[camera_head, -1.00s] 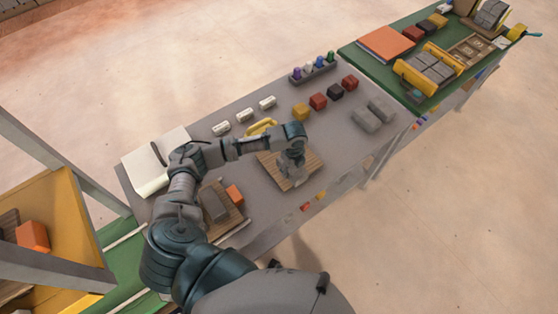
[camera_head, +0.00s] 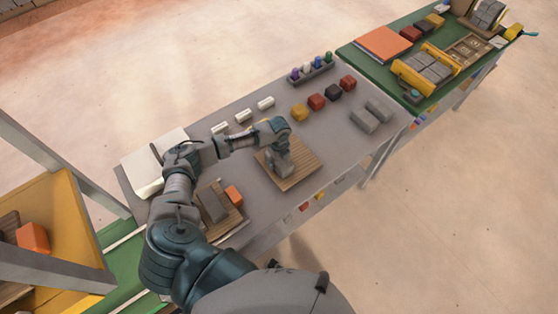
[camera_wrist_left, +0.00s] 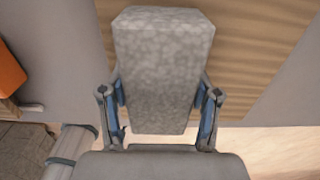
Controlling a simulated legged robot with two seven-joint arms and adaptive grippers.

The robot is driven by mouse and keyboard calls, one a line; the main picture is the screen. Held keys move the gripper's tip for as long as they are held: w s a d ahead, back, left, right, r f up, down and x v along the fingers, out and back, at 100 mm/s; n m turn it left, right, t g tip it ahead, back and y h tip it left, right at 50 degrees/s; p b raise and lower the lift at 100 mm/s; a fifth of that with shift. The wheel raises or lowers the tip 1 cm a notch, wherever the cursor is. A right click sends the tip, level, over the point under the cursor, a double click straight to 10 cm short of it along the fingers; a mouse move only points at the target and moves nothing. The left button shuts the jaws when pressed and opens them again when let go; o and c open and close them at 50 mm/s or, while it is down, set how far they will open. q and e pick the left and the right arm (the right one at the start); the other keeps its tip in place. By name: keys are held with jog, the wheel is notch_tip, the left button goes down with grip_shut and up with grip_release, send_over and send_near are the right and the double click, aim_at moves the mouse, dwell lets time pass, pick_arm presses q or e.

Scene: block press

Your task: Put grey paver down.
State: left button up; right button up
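The grey paver (camera_wrist_left: 163,70) is a speckled stone block. In the left wrist view it stands between the two blue-padded fingers of my left gripper (camera_wrist_left: 162,110), which are shut on its sides. Below it lies a wooden board (camera_wrist_left: 255,45). In the head view my left gripper (camera_head: 278,166) is over the wooden board (camera_head: 308,163) on the grey table, and the gripper and wrist largely hide the paver there. I cannot tell whether the paver touches the board. My right gripper is not in view.
Another grey block (camera_head: 214,205) and an orange block (camera_head: 233,195) lie on a left-hand board. Two grey blocks (camera_head: 363,121) lie at the table's right. A row of coloured blocks (camera_head: 316,102) and white pieces (camera_head: 243,115) sits behind. The table right of the board is clear.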

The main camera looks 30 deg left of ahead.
pick_arm(q)
jog(key=o, duration=0.4)
jog(key=shift+o, duration=0.3)
jog(key=shift+r, duration=0.1)
notch_tip(320, 180, up, 12)
jog(key=shift+f, duration=0.1)
dwell(0.4)
